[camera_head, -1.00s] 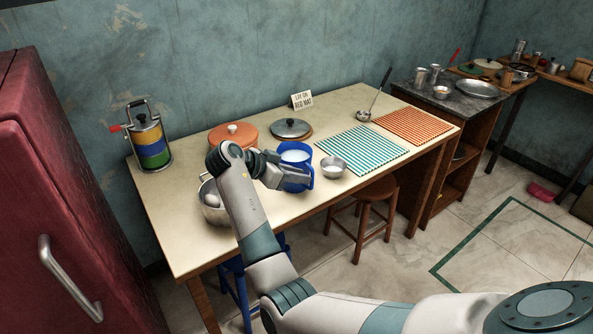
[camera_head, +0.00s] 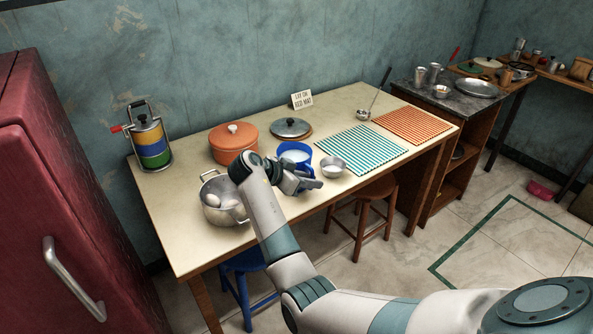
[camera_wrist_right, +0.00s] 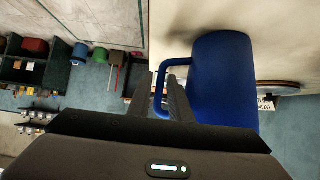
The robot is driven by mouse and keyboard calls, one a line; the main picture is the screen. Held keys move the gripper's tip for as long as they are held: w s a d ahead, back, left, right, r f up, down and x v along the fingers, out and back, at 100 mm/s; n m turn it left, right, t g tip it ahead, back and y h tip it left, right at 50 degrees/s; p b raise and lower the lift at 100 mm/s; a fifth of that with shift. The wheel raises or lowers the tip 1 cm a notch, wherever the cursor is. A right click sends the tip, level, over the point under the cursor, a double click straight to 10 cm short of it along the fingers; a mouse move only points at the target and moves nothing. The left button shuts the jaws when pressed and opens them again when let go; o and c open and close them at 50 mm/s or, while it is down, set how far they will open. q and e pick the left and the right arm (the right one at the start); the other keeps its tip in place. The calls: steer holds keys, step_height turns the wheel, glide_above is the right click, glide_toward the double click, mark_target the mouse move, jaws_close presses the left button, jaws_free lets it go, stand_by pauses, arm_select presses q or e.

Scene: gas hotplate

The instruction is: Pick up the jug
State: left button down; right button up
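The blue jug (camera_head: 306,164) stands upright on the table with white contents at its top. My right gripper (camera_head: 311,184) is at the jug's near side and hides part of it in the head view. In the right wrist view the jug (camera_wrist_right: 226,80) fills the upper right, with its handle (camera_wrist_right: 159,97) toward the gripper. The two dark fingers (camera_wrist_right: 161,82) stand either side of the handle, with a gap between them. Whether they touch it is unclear. My left gripper is out of view.
On the table (camera_head: 190,258), a pot with eggs (camera_head: 214,210) and an orange pot (camera_head: 233,146) are left of the jug. A blue-striped mat (camera_head: 362,149) lies farther right.

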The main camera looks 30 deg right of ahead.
steer(key=shift+d+f, duration=0.2)
steer(key=shift+d, duration=0.1)
steer(key=shift+c, duration=0.6)
jaws_close()
stand_by(0.9)
